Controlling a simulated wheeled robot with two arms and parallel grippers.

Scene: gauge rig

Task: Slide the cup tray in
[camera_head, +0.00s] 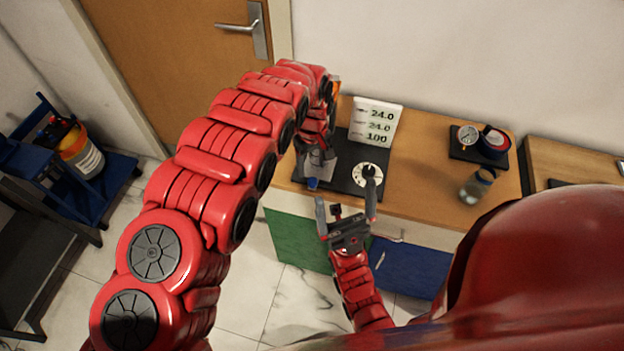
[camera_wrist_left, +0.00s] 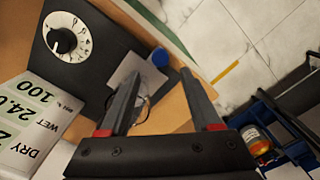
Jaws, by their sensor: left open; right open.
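A black rig base (camera_head: 343,177) stands on the wooden counter with a white dial and black knob (camera_head: 369,171). What looks like the cup tray, a pale grey plate (camera_wrist_left: 124,70), sits at the base's edge with a blue knob (camera_wrist_left: 158,57) at its outer end. The blue knob also shows in the head view (camera_head: 312,184), below my left gripper (camera_head: 314,167). In the left wrist view my left gripper (camera_wrist_left: 161,78) is open, its fingertips close to the knob, which lies between their lines. Contact cannot be told. My right gripper (camera_head: 346,202) is open and empty in front of the counter edge.
A white sign (camera_head: 376,122) reading 24.0, 24.0 and 100 stands behind the base. A glass jar (camera_head: 477,187) and a black stand with round items (camera_head: 479,146) are to the right.

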